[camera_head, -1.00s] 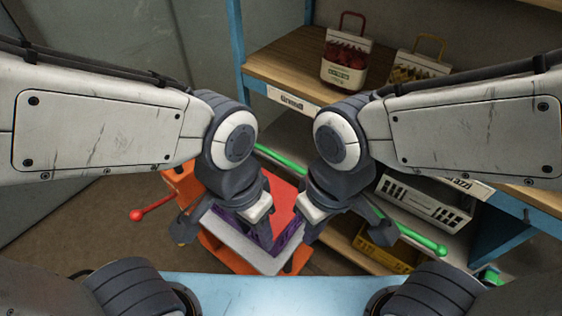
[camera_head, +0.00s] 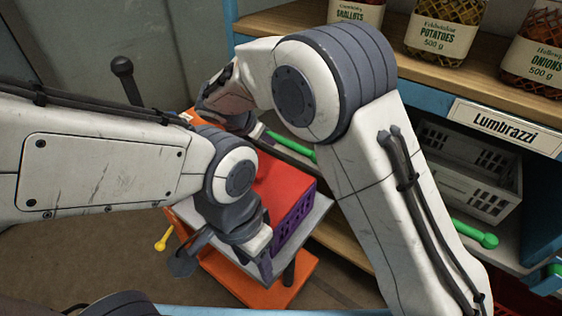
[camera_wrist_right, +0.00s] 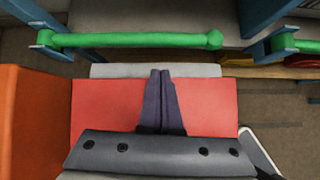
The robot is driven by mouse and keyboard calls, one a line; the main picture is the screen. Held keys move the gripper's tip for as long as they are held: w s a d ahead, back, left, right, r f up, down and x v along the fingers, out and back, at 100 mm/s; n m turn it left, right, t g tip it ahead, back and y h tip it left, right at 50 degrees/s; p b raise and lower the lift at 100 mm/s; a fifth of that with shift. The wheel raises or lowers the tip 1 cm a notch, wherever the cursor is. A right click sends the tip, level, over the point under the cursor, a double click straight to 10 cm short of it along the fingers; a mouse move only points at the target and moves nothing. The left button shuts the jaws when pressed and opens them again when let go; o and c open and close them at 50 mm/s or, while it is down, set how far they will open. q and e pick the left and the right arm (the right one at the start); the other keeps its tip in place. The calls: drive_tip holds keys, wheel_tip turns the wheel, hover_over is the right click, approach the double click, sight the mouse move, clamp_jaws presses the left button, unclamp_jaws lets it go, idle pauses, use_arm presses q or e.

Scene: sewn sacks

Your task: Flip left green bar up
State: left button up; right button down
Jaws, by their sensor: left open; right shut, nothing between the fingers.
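The left green bar (camera_head: 290,146) runs along the front of a shelf. My right arm crosses in front of its middle in the head view, and its round end shows to the right of that arm. In the right wrist view the same bar (camera_wrist_right: 130,40) lies level across the top, its round end on the right. My right gripper (camera_wrist_right: 160,74) is shut and empty, over the red surface and pointing toward the bar, with a gap. My left gripper (camera_head: 224,264) is open, low beside the purple crate (camera_head: 293,214).
A red top (camera_head: 290,180) covers the crate, which stands on a grey tray on an orange cart (camera_head: 240,288). Another green bar (camera_wrist_right: 302,46) begins to the right past a blue bracket. A grey crate (camera_head: 465,175) sits on the shelf. Net sacks (camera_head: 447,30) stand above.

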sight(274, 137)
drive_tip(key=shift+w+a+f+n, duration=0.2)
drive_tip(key=shift+w+f+n, duration=0.2)
drive_tip(key=shift+w+f, duration=0.2)
drive_tip(key=shift+w, duration=0.15)
use_arm(q)
drive_tip(key=shift+f, duration=0.35)
wheel_tip(274, 137, down, 2)
drive_tip(key=shift+f+b, duration=0.25)
drive_tip(key=shift+b, duration=1)
use_arm(e)
drive_tip(key=x, duration=1)
drive_tip(key=shift+r, duration=0.15)
use_arm(q)
drive_tip(key=shift+r, duration=0.1)
use_arm(e)
drive_tip(key=shift+w+r, duration=0.1)
